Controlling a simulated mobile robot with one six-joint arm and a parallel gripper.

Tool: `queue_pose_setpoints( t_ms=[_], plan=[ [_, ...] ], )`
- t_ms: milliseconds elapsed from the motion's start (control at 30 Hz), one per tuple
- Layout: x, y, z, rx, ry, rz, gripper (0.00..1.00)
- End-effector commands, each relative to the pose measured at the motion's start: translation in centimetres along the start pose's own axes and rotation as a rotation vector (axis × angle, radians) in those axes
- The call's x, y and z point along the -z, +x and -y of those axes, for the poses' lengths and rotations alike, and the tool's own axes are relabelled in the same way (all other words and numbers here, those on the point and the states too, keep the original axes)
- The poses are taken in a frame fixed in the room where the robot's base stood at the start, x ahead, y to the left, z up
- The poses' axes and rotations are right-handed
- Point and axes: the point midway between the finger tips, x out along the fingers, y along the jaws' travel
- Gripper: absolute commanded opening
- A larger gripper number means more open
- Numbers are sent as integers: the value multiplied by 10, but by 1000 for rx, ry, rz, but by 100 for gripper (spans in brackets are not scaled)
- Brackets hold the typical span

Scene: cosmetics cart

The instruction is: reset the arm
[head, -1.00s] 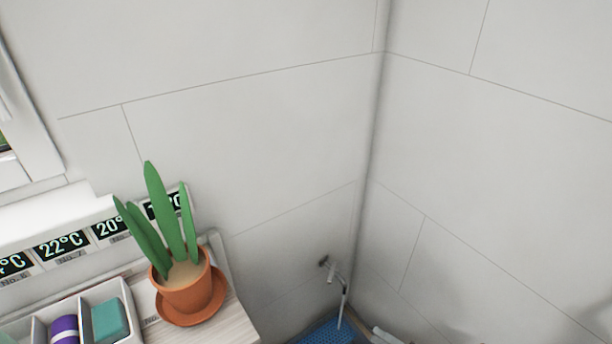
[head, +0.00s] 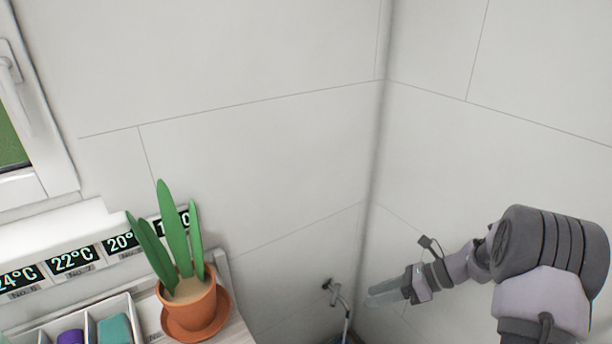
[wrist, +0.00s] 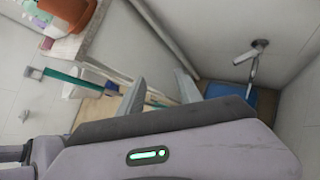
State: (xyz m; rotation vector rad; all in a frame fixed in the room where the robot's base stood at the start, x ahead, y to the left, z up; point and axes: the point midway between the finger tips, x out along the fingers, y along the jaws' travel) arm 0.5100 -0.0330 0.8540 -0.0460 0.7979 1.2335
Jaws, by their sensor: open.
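My gripper (head: 385,294) is at the lower right of the head view, in front of the tiled wall near the corner. In the head view the fingers overlap, seen from the side. In the wrist view my gripper (wrist: 160,90) shows two grey fingers spread apart, with nothing between them. My arm reaches in from the right of the head view.
A potted plant (head: 190,302) stands on a saucer on the wooden shelf at the lower left. Temperature displays (head: 72,260) line the wall behind it. A compartment box (head: 88,322) is at the lower left.

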Motion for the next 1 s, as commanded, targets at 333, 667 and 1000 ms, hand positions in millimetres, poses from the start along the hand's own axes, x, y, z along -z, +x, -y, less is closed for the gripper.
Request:
queue_pose_setpoints(
  t_ms=[333, 667, 1000],
  plan=[
    [-89, -54, -202, 70, -1053, -541, 42],
    [-57, -80, -310, 123, -1820, -941, 42],
    [-50, -81, -317, 130, -1903, -989, 42]
  ],
)
